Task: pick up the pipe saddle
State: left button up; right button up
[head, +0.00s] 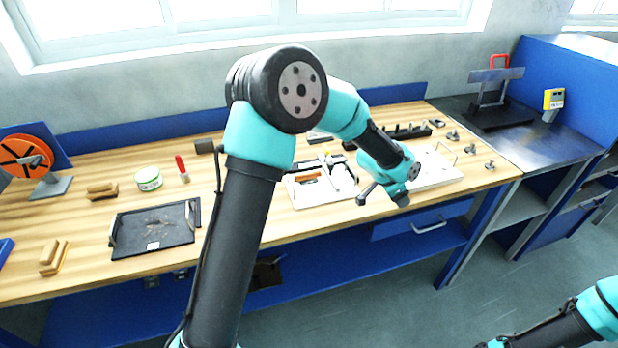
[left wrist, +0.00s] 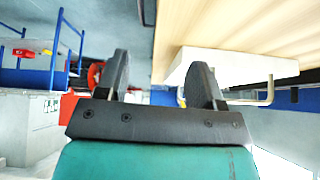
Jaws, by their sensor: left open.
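I cannot tell for certain which item is the pipe saddle. Several small grey metal pieces (head: 470,149) stand at the right end of the wooden bench, too small to make out; one of them may be it. My left gripper (head: 383,197) is over the bench's front edge, by the white board (head: 436,171), left of those pieces. In the left wrist view my left gripper (left wrist: 162,76) has its fingers apart with nothing between them. The white board (left wrist: 235,66) with a bent wire handle (left wrist: 264,95) is beside the right finger.
A partitioned white tray (head: 312,196) lies left of my left gripper. A black tray (head: 150,235), green-labelled tin (head: 148,179) and orange reel (head: 25,157) occupy the left side. A metal-topped blue bench (head: 545,140) adjoins on the right.

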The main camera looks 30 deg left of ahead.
pick_arm(q)
jog(key=a+r+g+y, duration=0.1)
jog(key=a+r, duration=0.3)
jog(key=a, duration=0.4)
jog(key=a+r+g+y, duration=0.1)
jog(key=a+r+y, duration=0.15)
jog(key=a, duration=0.45)
notch_tip(320, 180, up, 8)
jog(key=r+n+g+y, duration=0.1)
jog(key=g, duration=0.2)
send_over(308, 176)
jog(key=a, duration=0.2)
jog(key=shift+d+f, duration=0.25)
jog(key=shift+f, duration=0.15)
notch_tip(308, 176, down, 12)
jog(key=shift+r, duration=0.1)
jog(key=shift+f, duration=0.2)
jog(key=shift+s+f, duration=0.15)
jog(key=shift+f, duration=2.3)
